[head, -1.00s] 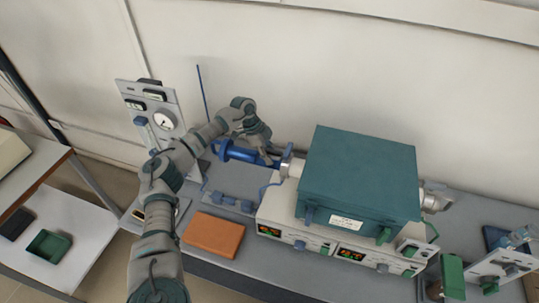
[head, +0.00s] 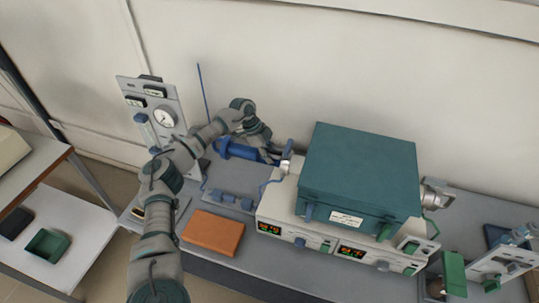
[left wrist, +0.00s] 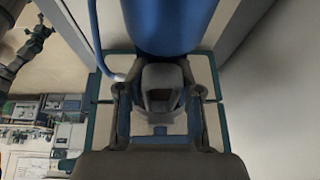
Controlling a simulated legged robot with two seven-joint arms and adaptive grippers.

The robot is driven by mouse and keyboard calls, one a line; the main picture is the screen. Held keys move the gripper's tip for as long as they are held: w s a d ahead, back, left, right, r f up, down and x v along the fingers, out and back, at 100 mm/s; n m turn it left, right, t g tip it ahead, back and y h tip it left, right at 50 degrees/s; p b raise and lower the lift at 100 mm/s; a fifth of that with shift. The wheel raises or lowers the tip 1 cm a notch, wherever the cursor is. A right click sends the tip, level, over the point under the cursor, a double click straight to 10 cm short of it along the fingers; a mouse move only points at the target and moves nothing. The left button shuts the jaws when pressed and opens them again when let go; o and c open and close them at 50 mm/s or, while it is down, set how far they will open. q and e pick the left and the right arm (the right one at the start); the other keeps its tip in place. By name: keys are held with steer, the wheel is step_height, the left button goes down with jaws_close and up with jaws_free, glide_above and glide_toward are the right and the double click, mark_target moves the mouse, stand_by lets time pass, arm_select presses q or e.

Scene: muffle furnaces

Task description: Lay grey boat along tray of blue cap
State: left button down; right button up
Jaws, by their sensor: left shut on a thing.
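My left gripper (head: 268,150) is at the left end of the furnace, beside the blue cylinder. In the left wrist view its two fingers (left wrist: 162,110) are closed around a part with blue sides and a dark grey middle, which I take to be the blue cap (left wrist: 194,122). The large blue cylinder (left wrist: 170,22) fills the top of that view; in the head view the blue cylinder (head: 240,150) lies behind my left wrist. I cannot make out the grey boat or the cap's tray. My right gripper is not in view.
The green furnace (head: 358,175) stands on a pale control unit (head: 330,247) to the right. A gauge panel (head: 160,112) stands at left; a green tray (head: 48,245) is lower left.

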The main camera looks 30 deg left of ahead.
arm_select(q)
steer(key=shift+s+f+g, duration=0.15)
steer(key=shift+s+f, duration=0.05)
steer(key=shift+f, duration=0.4)
steer(key=shift+s+f+g, duration=0.15)
steer(key=shift+s+f, duration=0.05)
steer(key=shift+f, duration=0.4)
steer(key=c, duration=0.7)
jaws_free()
steer(key=shift+c, duration=0.2)
steer(key=shift+o, duration=0.2)
steer(key=shift+w+f, duration=0.35)
steer(key=shift+w, duration=0.05)
steer(key=shift+w+a, duration=0.25)
steer(key=shift+s+a+r, duration=0.15)
steer(key=shift+s, duration=0.05)
steer(key=shift+r, duration=0.1)
steer(key=v, duration=1.2)
